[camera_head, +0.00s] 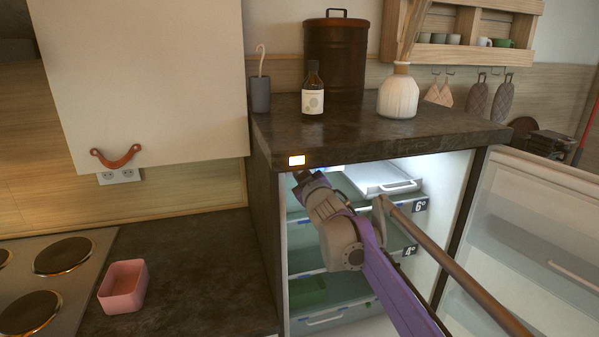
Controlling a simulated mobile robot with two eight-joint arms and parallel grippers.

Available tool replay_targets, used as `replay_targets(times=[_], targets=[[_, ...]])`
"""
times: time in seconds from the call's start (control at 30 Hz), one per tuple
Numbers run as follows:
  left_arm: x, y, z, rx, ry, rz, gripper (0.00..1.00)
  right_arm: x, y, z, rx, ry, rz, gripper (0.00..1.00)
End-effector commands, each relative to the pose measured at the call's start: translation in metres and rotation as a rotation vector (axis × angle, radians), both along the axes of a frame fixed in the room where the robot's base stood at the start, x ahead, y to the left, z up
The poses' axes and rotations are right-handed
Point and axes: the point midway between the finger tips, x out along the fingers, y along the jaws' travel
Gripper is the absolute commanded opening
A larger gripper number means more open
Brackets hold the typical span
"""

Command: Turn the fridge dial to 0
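The fridge (281,230) stands open under the dark counter, with its inside lit. A small glowing yellow-white panel (296,160) is on the front edge of the counter top, above the fridge's upper left corner. I cannot make out the dial; my gripper may be covering it. My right gripper (303,177), on the purple arm from the lower right, reaches to the upper left of the fridge opening, just below the lit panel. Its dark fingertips are too small to tell open from shut. My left gripper is not in view.
The fridge door (540,235) is swung open to the right. A brown bar (455,268) crosses the opening. Drawers inside carry 6° (420,205) and 4° (410,251) labels. A bottle (313,90) and a white vase (398,95) stand on the counter. A pink box (123,287) sits lower left.

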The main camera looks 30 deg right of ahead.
Motion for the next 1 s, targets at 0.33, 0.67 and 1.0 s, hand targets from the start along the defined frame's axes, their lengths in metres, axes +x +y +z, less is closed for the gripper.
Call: replay_targets(times=[0.33,0.67,1.0], targets=[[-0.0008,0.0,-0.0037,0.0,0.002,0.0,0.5,-0.0003,-0.0004,-0.0007,0.304,-0.072,0.0,0.0],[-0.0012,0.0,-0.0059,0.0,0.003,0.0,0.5,-0.0003,-0.0004,-0.0008,0.499,-0.119,0.0,0.0],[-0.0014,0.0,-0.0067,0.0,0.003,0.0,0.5,-0.0003,-0.0004,-0.0008,0.573,-0.137,0.0,0.0]])
